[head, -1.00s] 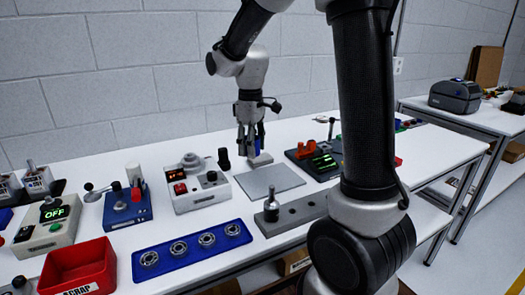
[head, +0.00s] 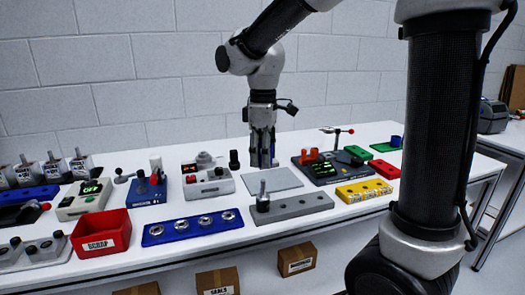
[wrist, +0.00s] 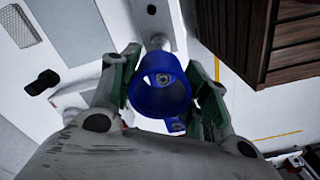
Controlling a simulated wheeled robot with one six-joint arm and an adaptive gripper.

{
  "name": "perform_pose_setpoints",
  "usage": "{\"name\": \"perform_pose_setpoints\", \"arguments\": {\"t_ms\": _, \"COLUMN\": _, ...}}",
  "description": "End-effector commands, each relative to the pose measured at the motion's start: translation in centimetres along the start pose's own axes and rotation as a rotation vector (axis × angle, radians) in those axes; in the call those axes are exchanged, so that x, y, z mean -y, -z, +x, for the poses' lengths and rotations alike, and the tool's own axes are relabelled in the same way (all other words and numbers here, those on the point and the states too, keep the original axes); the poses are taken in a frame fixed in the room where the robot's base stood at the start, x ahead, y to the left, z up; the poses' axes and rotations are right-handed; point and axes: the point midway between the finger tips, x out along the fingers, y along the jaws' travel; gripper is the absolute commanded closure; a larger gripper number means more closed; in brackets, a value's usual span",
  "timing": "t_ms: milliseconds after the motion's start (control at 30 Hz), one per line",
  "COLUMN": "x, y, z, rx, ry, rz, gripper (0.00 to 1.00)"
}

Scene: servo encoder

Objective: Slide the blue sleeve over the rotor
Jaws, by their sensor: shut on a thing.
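The blue sleeve (wrist: 160,100) is a short, open-ended tube held between the green-padded fingers of my gripper (wrist: 163,88) in the wrist view. Its open end faces the wrist camera, and a small grey face with a dark centre shows through its bore. An upright silver spindle with a dark collar (head: 263,197) stands in a grey block.
The grey mat (head: 271,179) lies bare in front of my gripper. A dark device with a green display (head: 325,167) stands to the right, a grey device with a red switch (head: 207,183) to the left. A blue bearing tray (head: 193,228) and red scrap bin (head: 101,233) are nearer the front.

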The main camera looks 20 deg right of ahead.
Motion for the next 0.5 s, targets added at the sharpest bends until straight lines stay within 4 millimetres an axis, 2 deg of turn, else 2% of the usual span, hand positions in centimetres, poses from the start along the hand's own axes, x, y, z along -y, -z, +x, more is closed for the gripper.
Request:
{"name": "perform_pose_setpoints", "arguments": {"t_ms": 267, "x": 0.0, "y": -0.1, "z": 3.8, "rx": 0.002, "ry": 0.002, "rz": 0.001, "gripper": 0.68}}
{"name": "perform_pose_setpoints", "arguments": {"t_ms": 500, "x": 0.0, "y": 0.0, "z": 3.5, "rx": 0.0, "ry": 0.0, "rz": 0.002, "gripper": 0.68}}
